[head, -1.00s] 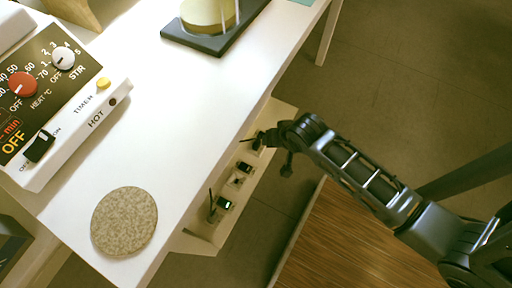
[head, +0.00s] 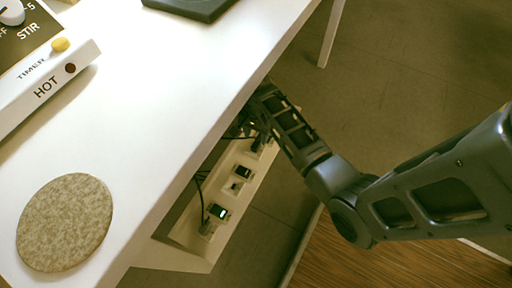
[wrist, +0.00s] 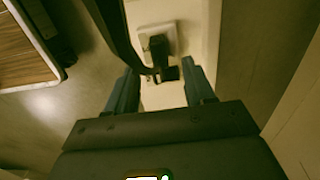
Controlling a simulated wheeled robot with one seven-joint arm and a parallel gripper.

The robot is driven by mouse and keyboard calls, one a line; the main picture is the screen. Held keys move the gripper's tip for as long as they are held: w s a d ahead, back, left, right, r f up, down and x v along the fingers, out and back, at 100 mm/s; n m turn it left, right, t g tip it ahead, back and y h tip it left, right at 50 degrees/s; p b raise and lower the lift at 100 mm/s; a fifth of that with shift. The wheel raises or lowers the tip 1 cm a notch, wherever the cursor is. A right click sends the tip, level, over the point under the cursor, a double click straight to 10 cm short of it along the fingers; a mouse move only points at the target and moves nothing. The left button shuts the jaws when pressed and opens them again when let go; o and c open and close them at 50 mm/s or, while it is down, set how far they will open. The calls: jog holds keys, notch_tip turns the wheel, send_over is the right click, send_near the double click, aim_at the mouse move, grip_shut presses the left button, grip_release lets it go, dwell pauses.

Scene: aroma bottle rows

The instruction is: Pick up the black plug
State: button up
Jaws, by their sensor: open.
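A black plug (wrist: 158,47) sits in a pale socket (wrist: 171,30) in the wrist view. My gripper (wrist: 159,67) is open, with one finger on each side of the space just below the plug. A small dark piece lies between the fingertips, and I cannot tell whether it belongs to the plug. In the head view my gripper is at the far end of the socket strip (head: 188,226), partly hidden by the table edge. A dark plug (head: 259,141) shows close to it there. I see no contact with the plug.
The white table (head: 160,90) overhangs the strip on the left. Along the strip sit another black plug (head: 243,173) and a plug with a green light (head: 217,212), with dark cables.

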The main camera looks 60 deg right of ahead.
aim_at(256, 143)
notch_tip(256, 143, down, 5)
jog(key=b, duration=0.2)
jog(key=shift+a+r+b, duration=0.15)
jog(key=shift+b, duration=0.2)
jog(key=shift+r, duration=0.1)
grip_shut()
